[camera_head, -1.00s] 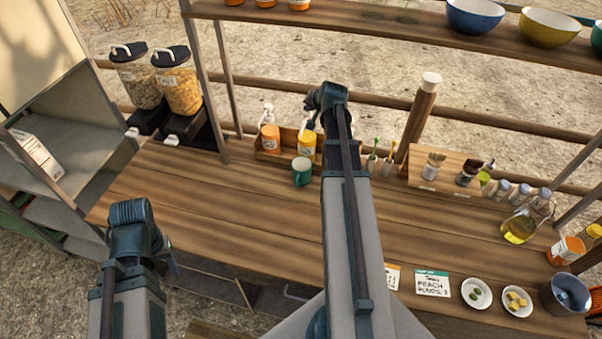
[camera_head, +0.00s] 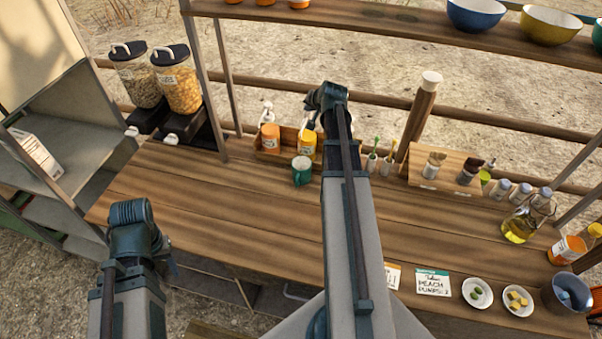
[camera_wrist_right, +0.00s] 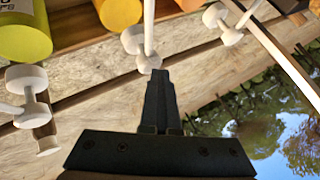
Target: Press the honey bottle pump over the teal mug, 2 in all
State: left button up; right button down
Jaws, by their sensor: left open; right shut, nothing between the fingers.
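The teal mug (camera_head: 302,176) stands upright on the counter in front of the bottle rack. A yellow pump bottle (camera_head: 306,148) and an orange pump bottle (camera_head: 270,138) stand in the rack; their labels are too small to read, so I cannot tell which is honey. My right gripper (camera_head: 318,98) is shut and empty, above and behind the mug, near the yellow bottle. In the right wrist view its fingertips (camera_wrist_right: 156,74) are at a white pump head (camera_wrist_right: 140,45); I cannot tell if they touch. My left gripper (camera_head: 132,215) is open and empty, low at the left; its fingers are hardly visible.
The wooden rack (camera_head: 268,156) holds the bottles close together. A "peach pumps" card (camera_head: 432,283) and two small dishes lie at the front right. Jars and a glass jug (camera_head: 520,228) stand at the right. The counter left of the mug is clear.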

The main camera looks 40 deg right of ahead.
jog(key=shift+f, duration=0.15)
jog(key=shift+r+p, duration=0.35)
jog(key=shift+p, duration=0.05)
jog(key=shift+r, duration=0.15)
notch_tip(320, 180, up, 6)
jog(key=p, duration=0.6)
dwell(0.4)
dwell(2.3)
jog(key=r+m+p, duration=0.1)
jog(key=m, duration=0.4)
jog(key=m+p, duration=0.1)
jog(key=m, duration=0.5)
jog(key=r+m+y+p, duration=0.1)
jog(key=m, duration=0.4)
jog(key=shift+d+r+m, duration=0.3)
jog(key=shift+d+m, duration=0.05)
jog(key=shift+m, duration=0.05)
